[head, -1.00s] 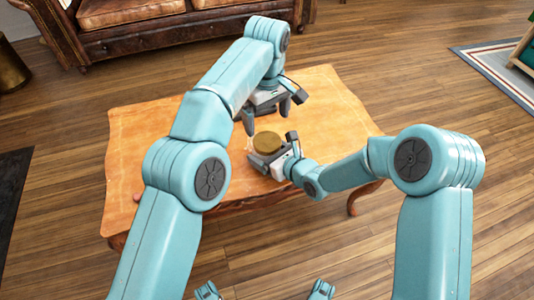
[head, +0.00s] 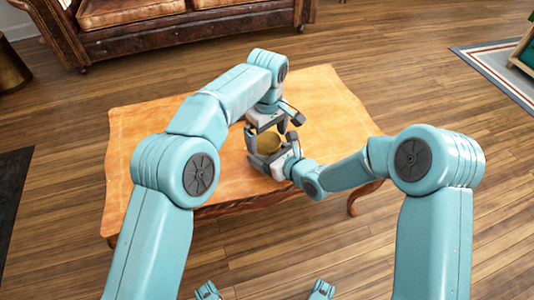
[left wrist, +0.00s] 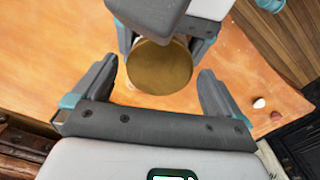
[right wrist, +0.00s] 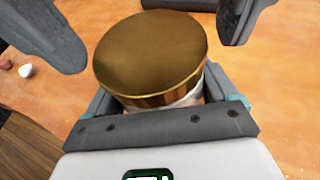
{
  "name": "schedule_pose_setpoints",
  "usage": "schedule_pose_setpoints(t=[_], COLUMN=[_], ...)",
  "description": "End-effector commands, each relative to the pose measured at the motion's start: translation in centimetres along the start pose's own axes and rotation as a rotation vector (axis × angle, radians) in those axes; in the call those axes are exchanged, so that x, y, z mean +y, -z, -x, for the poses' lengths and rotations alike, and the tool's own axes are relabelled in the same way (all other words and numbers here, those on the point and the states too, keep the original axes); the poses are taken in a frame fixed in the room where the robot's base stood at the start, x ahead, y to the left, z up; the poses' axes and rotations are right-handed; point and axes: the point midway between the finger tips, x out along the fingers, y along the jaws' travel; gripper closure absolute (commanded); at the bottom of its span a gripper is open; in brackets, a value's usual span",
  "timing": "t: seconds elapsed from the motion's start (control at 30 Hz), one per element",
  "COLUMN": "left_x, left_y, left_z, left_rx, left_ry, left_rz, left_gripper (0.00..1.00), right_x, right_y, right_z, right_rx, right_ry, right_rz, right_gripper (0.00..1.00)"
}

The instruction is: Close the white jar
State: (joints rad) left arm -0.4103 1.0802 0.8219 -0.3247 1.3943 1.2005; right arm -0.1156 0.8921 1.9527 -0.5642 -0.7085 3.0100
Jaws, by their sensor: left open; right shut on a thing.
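The white jar (right wrist: 188,97) stands on the wooden table, with a round gold lid (right wrist: 150,50) over its top. Only a little of its pale body shows below the lid in the right wrist view. I cannot tell whether the lid is fully seated. My right gripper (head: 273,153) is shut on the jar from the side, below the lid. My left gripper (head: 272,133) is open and points down from above. In the left wrist view the lid (left wrist: 160,68) lies between its spread fingers, with gaps on both sides.
The orange-brown table (head: 150,150) is mostly bare around the jar. A small white thing (left wrist: 259,103) and a small reddish thing (left wrist: 276,116) lie on it. A leather sofa (head: 150,25) stands behind, and a rug (head: 490,65) lies at the right.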

Motion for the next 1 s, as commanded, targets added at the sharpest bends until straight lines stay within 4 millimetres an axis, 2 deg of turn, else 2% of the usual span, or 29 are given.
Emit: schedule_pose_setpoints(t=[0.13,0.4,0.43,0.57,0.6,0.77,1.0], left_x=[-0.04,-0.01,-0.01,-0.01,-0.01,-0.02,-0.02], left_y=[0.01,0.02,0.01,0.01,0.01,0.0,0.0], left_z=[-0.83,-0.93,-0.93,-0.92,-0.92,-0.92,-0.94], left_rx=[0.0,0.0,0.0,0.0,0.0,0.0,0.0], left_ry=[0.0,0.0,0.0,0.0,0.0,0.0,0.0], left_rz=[0.0,0.0,0.0,-0.001,-0.001,-0.091,-0.488], left_gripper=[0.0,0.0,0.06,0.49,0.53,0.53,0.53], right_x=[-0.03,-0.03,-0.03,-0.03,-0.03,-0.03,-0.04], right_y=[-0.05,-0.05,-0.05,-0.05,-0.05,-0.05,-0.05], right_z=[0.0,0.0,0.0,0.0,0.0,0.0,0.0], right_rx=[-0.001,-0.001,-0.001,-0.001,-0.001,-0.001,-0.001], right_ry=[0.001,0.001,0.001,0.001,0.001,0.001,0.001], right_rz=[0.0,0.0,0.0,0.0,0.0,0.0,0.0], right_gripper=[0.99,0.99,0.99,0.99,0.99,0.99,0.99])
